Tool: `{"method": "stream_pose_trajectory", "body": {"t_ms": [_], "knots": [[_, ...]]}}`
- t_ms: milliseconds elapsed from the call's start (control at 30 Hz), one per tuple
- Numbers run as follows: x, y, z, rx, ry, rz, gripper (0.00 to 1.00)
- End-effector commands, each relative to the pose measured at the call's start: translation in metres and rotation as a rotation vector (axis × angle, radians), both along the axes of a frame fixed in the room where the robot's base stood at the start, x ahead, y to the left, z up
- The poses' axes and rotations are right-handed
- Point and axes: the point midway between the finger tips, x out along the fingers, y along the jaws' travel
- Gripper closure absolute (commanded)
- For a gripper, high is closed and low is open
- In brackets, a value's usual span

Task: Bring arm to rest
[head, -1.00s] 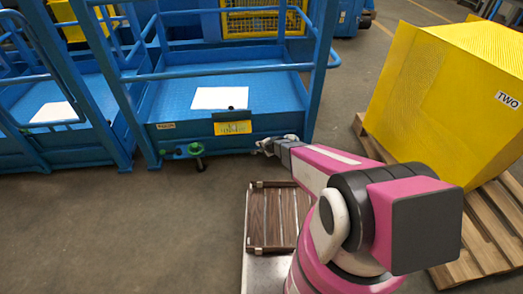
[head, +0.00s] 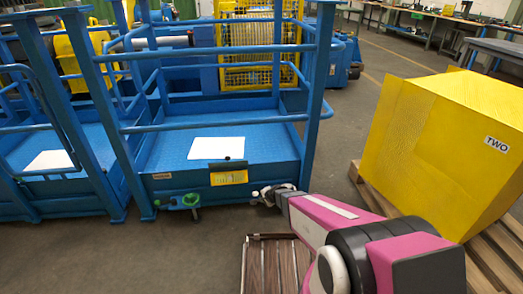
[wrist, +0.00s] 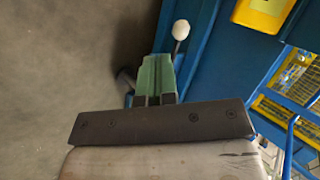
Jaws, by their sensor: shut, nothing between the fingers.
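My arm (head: 325,218) reaches out from the lower right in the head view, pink with dark joints. Its end, my gripper (head: 256,197), is in front of the blue platform's front edge, to the right of a green knob (head: 190,200). In the wrist view my gripper's greenish fingers (wrist: 154,75) are together beyond a dark crossbar, with nothing seen between them. A white ball on a thin stem (wrist: 181,30) shows just past the fingertips, against blue metal.
The blue railed platform (head: 165,187) carries a white sheet (head: 216,148) and a yellow label (head: 229,177). A yellow box (head: 450,150) marked TWO sits on a wooden pallet (head: 488,262) at right. A brown slatted surface (head: 268,265) lies below my arm. Floor at lower left is clear.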

Motion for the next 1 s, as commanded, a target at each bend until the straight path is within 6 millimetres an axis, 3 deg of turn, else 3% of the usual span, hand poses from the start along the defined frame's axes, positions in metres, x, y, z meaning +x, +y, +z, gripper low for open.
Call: {"method": "stream_pose_trajectory", "body": {"t_ms": [167, 367, 700, 900, 1000], "knots": [[-0.006, -0.004, 0.020, -0.022, -0.002, 0.052, 1.00], [-0.037, -0.029, 0.095, -0.151, 0.010, 0.292, 1.00], [-0.123, -0.112, 0.220, -0.480, 0.156, 0.699, 1.00], [-0.164, -0.156, 0.266, -0.624, 0.268, 0.820, 1.00], [-0.174, -0.168, 0.277, -0.659, 0.304, 0.845, 1.00]]}}
